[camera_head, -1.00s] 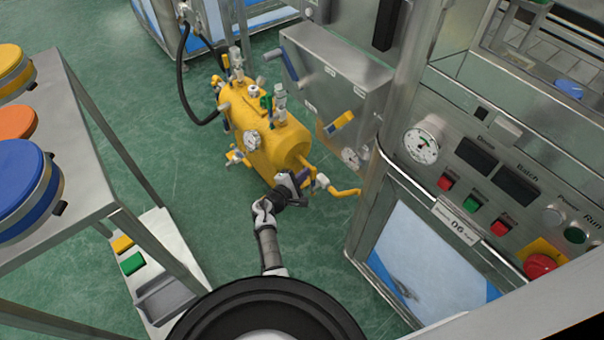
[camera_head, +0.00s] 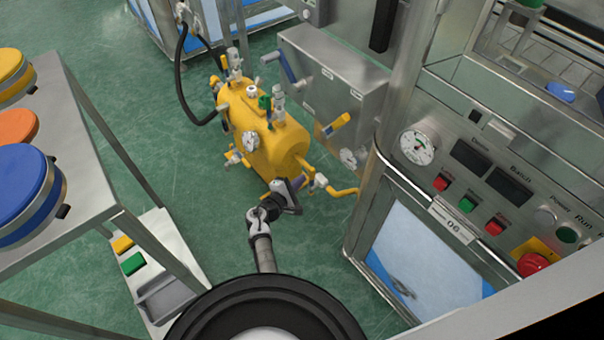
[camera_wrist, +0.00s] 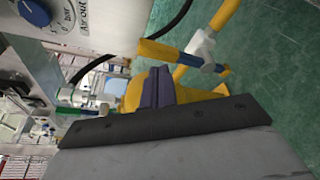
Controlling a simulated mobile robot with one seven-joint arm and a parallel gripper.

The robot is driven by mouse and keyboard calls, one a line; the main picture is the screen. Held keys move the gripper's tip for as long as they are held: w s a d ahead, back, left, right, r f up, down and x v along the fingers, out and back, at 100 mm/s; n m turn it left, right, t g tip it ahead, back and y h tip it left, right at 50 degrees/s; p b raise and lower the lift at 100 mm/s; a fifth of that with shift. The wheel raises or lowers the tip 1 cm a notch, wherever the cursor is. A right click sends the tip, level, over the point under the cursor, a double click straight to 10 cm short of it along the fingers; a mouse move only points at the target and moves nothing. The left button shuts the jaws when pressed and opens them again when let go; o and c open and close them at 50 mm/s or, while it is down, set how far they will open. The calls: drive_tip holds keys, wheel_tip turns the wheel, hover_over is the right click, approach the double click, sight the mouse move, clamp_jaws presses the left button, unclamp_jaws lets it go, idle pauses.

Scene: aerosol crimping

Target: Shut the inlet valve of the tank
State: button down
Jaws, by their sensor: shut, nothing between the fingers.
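The yellow tank (camera_head: 268,145) lies on its side on the floor, with several valves on top and on its side. A yellow pipe (camera_head: 343,191) leaves its near end and carries a small pale valve (camera_head: 320,181). In the wrist view this valve (camera_wrist: 203,45) has a yellow-and-blue handle (camera_wrist: 165,50), which appears to lie across the pipe (camera_wrist: 224,14). I cannot tell which valve is labelled inlet. My gripper (camera_head: 298,184) is shut and empty just left of the pipe valve. Its purple fingers (camera_wrist: 157,88) look apart from the handle. They hide part of the tank.
A steel cabinet with a yellow-handled lever (camera_head: 338,124) stands right of the tank. A control panel (camera_head: 490,180) is at right. A rack with coloured drums (camera_head: 25,190) is at left. A black hose (camera_head: 180,75) runs behind the tank.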

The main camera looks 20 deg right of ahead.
drive_tip(key=p+v, duration=0.3)
drive_tip(key=v, duration=0.8)
drive_tip(key=shift+w+a, duration=0.15)
drive_tip(key=shift+w, duration=0.05)
